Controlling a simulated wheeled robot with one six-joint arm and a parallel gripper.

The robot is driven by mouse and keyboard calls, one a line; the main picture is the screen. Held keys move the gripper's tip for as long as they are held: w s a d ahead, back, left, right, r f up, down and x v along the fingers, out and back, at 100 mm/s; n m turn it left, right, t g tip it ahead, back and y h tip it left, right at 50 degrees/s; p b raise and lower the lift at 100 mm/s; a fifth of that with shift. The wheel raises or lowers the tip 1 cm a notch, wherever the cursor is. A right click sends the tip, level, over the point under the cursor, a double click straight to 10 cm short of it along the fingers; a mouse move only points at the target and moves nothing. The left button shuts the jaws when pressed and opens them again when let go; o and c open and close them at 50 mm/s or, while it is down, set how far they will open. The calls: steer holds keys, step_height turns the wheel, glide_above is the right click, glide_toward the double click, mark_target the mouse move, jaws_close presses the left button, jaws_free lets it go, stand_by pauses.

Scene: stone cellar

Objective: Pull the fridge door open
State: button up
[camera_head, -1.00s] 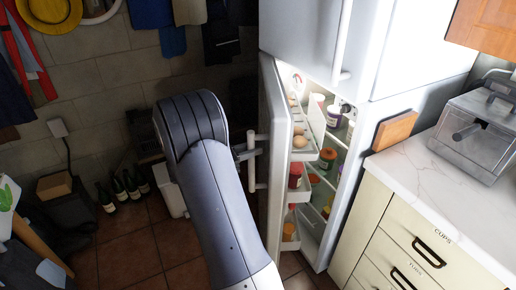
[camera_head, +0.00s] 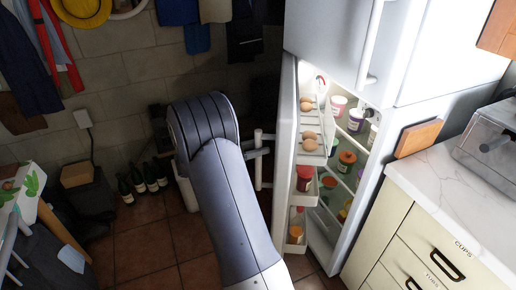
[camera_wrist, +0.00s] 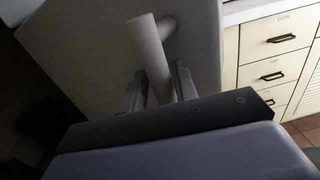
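The lower fridge door (camera_head: 286,150) stands open, swung out to the left, with lit shelves and door racks showing. Its white bar handle (camera_head: 258,160) is upright on the door's outer face. My gripper (camera_head: 256,152) is at this handle, mostly small and partly hidden behind my arm in the head view. In the wrist view, the handle (camera_wrist: 148,48) runs down between the two fingers of my gripper (camera_wrist: 160,88), which sit close on both sides of it. The door's outer face (camera_wrist: 95,45) lies behind it.
Eggs (camera_head: 309,135) and jars sit in the door racks. The upper fridge door (camera_head: 325,40) is closed. A drawer counter (camera_head: 430,225) stands close on the right. Bottles (camera_head: 143,180) stand by the wall at left. Tiled floor (camera_head: 140,240) is open in front of them.

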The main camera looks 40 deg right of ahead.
steer(key=shift+o, duration=1)
steer(key=v, duration=1)
steer(key=shift+w+a+b, duration=0.15)
steer(key=shift+a+b, duration=0.2)
steer(key=shift+a, duration=0.05)
steer(key=x, duration=1.1)
steer(key=shift+s+p, duration=0.2)
steer(key=shift+p, duration=0.1)
steer(key=shift+a, duration=0.1)
